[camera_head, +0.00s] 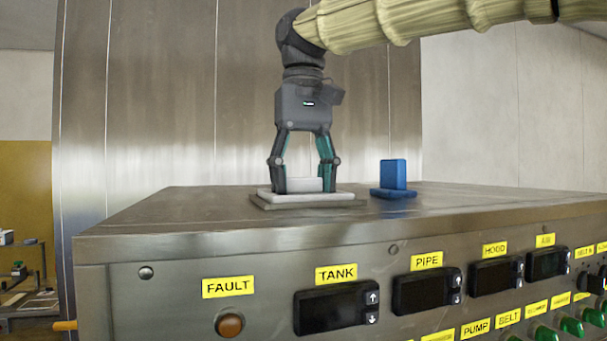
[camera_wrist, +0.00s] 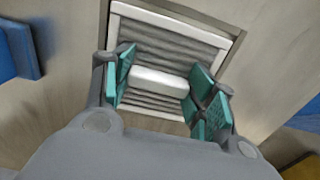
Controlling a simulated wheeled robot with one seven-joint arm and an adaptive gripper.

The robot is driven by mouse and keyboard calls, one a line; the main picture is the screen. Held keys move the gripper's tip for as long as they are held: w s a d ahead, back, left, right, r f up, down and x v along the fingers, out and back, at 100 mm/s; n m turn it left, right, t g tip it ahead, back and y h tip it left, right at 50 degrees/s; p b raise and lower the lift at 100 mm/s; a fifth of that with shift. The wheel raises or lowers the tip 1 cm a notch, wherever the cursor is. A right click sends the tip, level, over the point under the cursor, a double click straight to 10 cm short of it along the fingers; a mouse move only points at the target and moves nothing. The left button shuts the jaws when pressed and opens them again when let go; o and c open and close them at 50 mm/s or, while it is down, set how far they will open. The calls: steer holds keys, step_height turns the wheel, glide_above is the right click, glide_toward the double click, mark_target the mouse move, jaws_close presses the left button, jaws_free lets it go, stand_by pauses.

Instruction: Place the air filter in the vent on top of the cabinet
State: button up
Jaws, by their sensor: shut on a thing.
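The air filter is a white square frame (camera_wrist: 172,22) with grey pleats and a raised white grip block (camera_wrist: 160,82) across its middle. In the head view the filter (camera_head: 330,197) lies low over the vent (camera_head: 262,205) on top of the cabinet (camera_head: 180,216). My gripper (camera_head: 304,183) points straight down, its fingers on both sides of the grip block. In the wrist view my gripper (camera_wrist: 162,83) is shut on that block. The vent's metal rim (camera_wrist: 237,50) shows around the filter's upper and right sides, with a dark gap. Whether the filter is fully seated I cannot tell.
A blue block on a blue base (camera_head: 393,178) stands on the cabinet top, right of the vent. The front panel carries yellow labels, displays and a fault lamp (camera_head: 229,325). A tall metal wall (camera_head: 150,110) rises behind. The cabinet top left of the vent is clear.

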steer(key=shift+w+a+f, duration=0.1)
steer(key=shift+w, duration=0.05)
steer(key=o, duration=1)
steer(key=shift+o, duration=0.2)
step_height(320, 180, up, 12)
steer(key=b, duration=0.2)
